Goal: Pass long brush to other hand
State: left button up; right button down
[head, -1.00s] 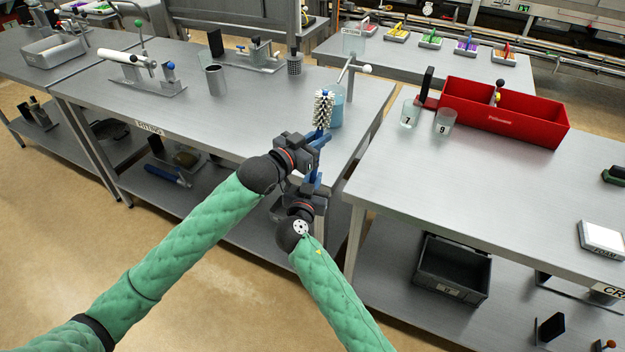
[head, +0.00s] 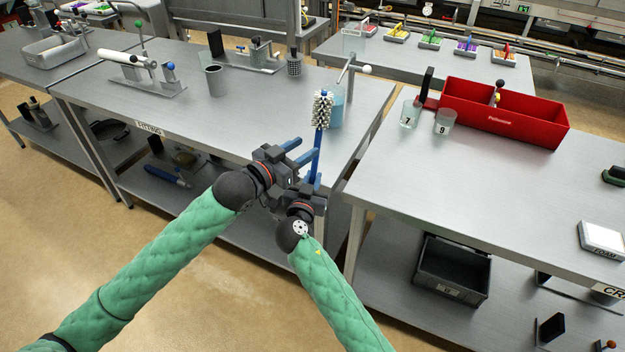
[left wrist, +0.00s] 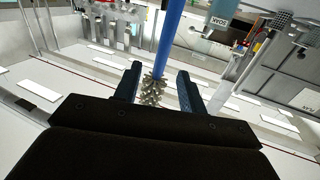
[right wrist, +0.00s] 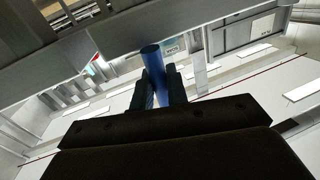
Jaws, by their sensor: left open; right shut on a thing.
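The long brush has a blue handle (head: 317,152) and a white bristled head (head: 322,109). It stands nearly upright in the head view, bristles at the top. My right gripper (head: 315,183) is shut on the lower handle; the right wrist view shows the blue handle (right wrist: 152,75) between its fingers. My left gripper (head: 299,149) is open, just left of the handle and higher than the right one. In the left wrist view the handle (left wrist: 168,35) and bristles (left wrist: 153,90) show between and beyond the open fingers (left wrist: 158,88).
A clear container (head: 337,112) stands behind the brush on the left table (head: 250,110), near a metal stand with a white ball (head: 366,70). The right table (head: 480,190) carries a red bin (head: 510,125) and two numbered cups (head: 410,114) (head: 445,122). A gap lies between the tables.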

pick_arm(q)
jog(key=v, duration=0.6)
jog(key=w+a+f+n+t+y, duration=0.1)
jog(key=w+a+f+y, duration=0.15)
jog(key=f, duration=0.35)
jog(key=w+a+f+n+y, duration=0.2)
jog(key=f+y, duration=0.1)
jog(key=f, duration=0.3)
jog(key=s+a+f+n+g+y, duration=0.1)
jog(key=s+f+g, duration=0.15)
jog(key=f, duration=0.75)
jog(key=s+a+f+n+g+y, duration=0.15)
jog(key=s+f, duration=0.25)
jog(key=f, duration=0.6)
jog(key=s+d+f+g+y, duration=0.1)
jog(key=s+f+g, duration=0.8)
jog(key=s+f, duration=2)
jog(key=s+n+y, duration=0.1)
jog(key=s, duration=0.3)
jog(key=shift+f+g+y, duration=0.3)
jog(key=shift+f+y, duration=0.1)
